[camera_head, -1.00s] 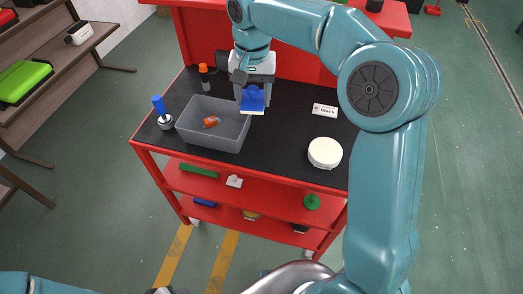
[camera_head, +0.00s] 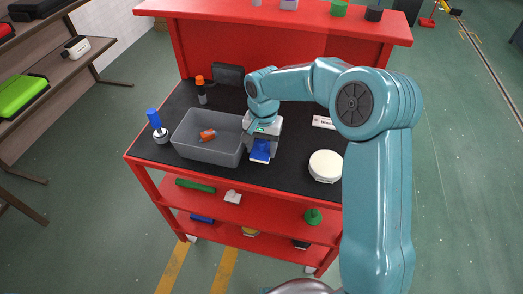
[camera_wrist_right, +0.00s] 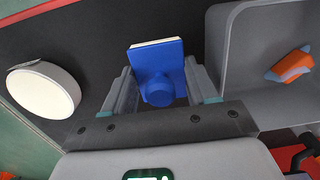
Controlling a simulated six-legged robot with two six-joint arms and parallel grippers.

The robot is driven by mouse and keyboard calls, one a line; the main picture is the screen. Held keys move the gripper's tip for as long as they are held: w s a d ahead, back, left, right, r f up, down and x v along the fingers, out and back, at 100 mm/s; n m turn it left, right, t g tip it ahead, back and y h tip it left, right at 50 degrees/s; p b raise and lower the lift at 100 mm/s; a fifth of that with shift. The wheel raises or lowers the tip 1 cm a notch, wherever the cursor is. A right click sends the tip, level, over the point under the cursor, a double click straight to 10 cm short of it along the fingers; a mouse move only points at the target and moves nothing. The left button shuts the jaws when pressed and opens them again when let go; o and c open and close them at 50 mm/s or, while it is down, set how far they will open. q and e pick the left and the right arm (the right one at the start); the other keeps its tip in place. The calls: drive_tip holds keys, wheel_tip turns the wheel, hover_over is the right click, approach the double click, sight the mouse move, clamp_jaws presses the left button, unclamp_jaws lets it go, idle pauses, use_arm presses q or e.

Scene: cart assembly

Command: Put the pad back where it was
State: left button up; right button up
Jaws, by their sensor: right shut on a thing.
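The pad (camera_head: 260,153) is blue with a pale underside. My right gripper (camera_head: 262,146) is shut on it, low over the black cart top (camera_head: 285,170), right of the grey bin and close to the front edge. I cannot tell whether the pad touches the top. In the right wrist view the blue pad (camera_wrist_right: 157,55) sits with its round knob between the two fingers of the right gripper (camera_wrist_right: 161,88). My left gripper is not in view.
The grey bin (camera_head: 185,152) holds an orange-red object (camera_head: 208,135). A white round thing (camera_head: 326,165) stands to the right, with a white label card (camera_head: 323,122) behind it. A blue-handled tool (camera_head: 155,122) and an orange-capped bottle (camera_head: 201,90) stand at the left.

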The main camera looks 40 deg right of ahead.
sight(261, 152)
drive_tip(key=f, duration=0.1)
drive_tip(key=w+f, duration=0.1)
drive_tip(key=f, duration=0.1)
drive_tip(key=shift+d, duration=0.15)
drive_tip(key=shift+s+r, duration=0.2)
drive_tip(key=shift+s, duration=0.25)
drive_tip(key=shift+w+f, duration=0.2)
drive_tip(key=shift+f, duration=0.1)
drive_tip(key=o, duration=0.7)
drive_tip(key=shift+w, duration=0.15)
drive_tip(key=shift+o, duration=0.2)
drive_tip(key=shift+s+r, duration=0.2)
drive_tip(key=shift+s, duration=0.05)
drive_tip(key=shift+w+r, duration=0.1)
drive_tip(key=shift+r, duration=0.05)
drive_tip(key=r, duration=1.1)
drive_tip(key=shift+w+d, duration=0.15)
drive_tip(key=shift+w, duration=0.05)
drive_tip(key=shift+s+r, duration=0.15)
drive_tip(key=shift+r, duration=0.2)
